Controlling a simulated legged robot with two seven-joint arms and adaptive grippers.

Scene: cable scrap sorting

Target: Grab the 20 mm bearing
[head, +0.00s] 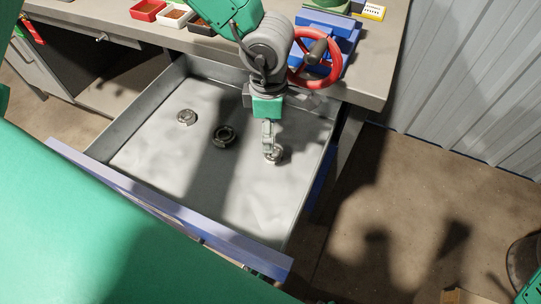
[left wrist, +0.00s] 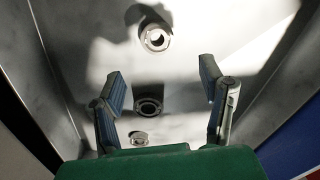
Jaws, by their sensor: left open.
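Three ring-shaped bearings lie in a row on the floor of an open grey drawer (head: 150,141): a silver one (head: 187,117) at left, a dark one (head: 223,135) in the middle and a silver one (head: 273,157) at right. Which is 20 mm I cannot tell. My left gripper (head: 270,150) is above the right bearing, its fingers pointing down; contact is unclear. A bright bearing (left wrist: 155,38) shows beyond the fingertips, with a dark one (left wrist: 148,105) and a small light one (left wrist: 140,138) below.
The drawer walls surround the bearings, with a blue front panel (head: 170,205). The bench (head: 375,80) above holds a blue vise with a red handwheel (head: 316,57) and small bins (head: 147,10). The drawer floor around the bearings is clear.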

